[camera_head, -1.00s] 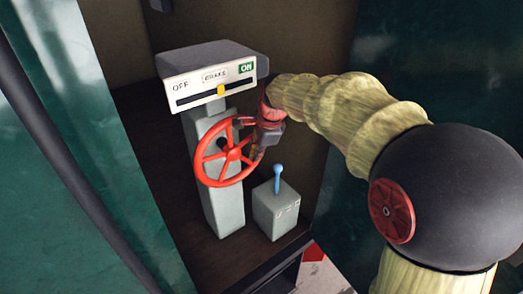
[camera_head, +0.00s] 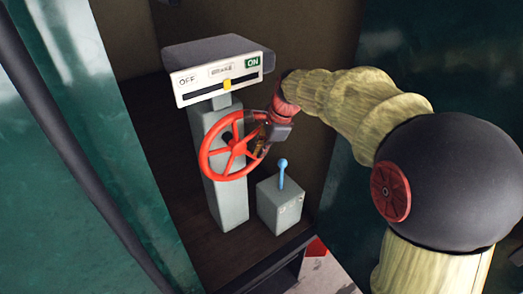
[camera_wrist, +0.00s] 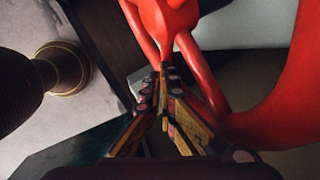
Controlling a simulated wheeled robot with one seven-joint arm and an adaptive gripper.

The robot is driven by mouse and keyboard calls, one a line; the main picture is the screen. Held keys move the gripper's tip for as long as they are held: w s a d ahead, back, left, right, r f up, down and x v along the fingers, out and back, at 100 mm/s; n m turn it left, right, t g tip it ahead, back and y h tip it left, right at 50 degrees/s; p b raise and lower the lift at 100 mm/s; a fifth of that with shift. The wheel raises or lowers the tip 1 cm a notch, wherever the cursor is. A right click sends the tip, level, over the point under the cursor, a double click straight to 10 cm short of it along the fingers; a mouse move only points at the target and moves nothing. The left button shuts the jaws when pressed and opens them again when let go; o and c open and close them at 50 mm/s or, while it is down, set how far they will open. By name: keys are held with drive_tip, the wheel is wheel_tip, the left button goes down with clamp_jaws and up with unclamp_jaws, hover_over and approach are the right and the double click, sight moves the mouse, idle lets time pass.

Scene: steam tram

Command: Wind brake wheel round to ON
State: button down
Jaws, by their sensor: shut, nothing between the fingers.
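The red spoked brake wheel (camera_head: 205,160) stands on the front of a grey pedestal (camera_head: 228,205). Above it a white brake scale (camera_head: 200,92) reads OFF at left and ON at right. Its yellow pointer (camera_head: 227,85) sits a little right of the middle. My gripper (camera_head: 258,146) is at the wheel's right side, by the rim. In the wrist view my gripper (camera_wrist: 165,80) is shut with its fingertips close together, beside a spoke of the wheel (camera_wrist: 202,75). The rim curves past on the right. I cannot tell whether the fingers touch the spoke.
A grey box (camera_head: 280,208) with a blue lever (camera_head: 283,170) stands on the floor just right of the pedestal, below my gripper. Green walls (camera_head: 130,170) flank the recess. A dark post (camera_head: 70,150) runs along the left.

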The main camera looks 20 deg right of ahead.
sight(229, 178)
drive_tip(key=shift+a+f+y, duration=0.1)
drive_tip(key=shift+f+y, duration=0.2)
drive_tip(key=shift+y, duration=0.1)
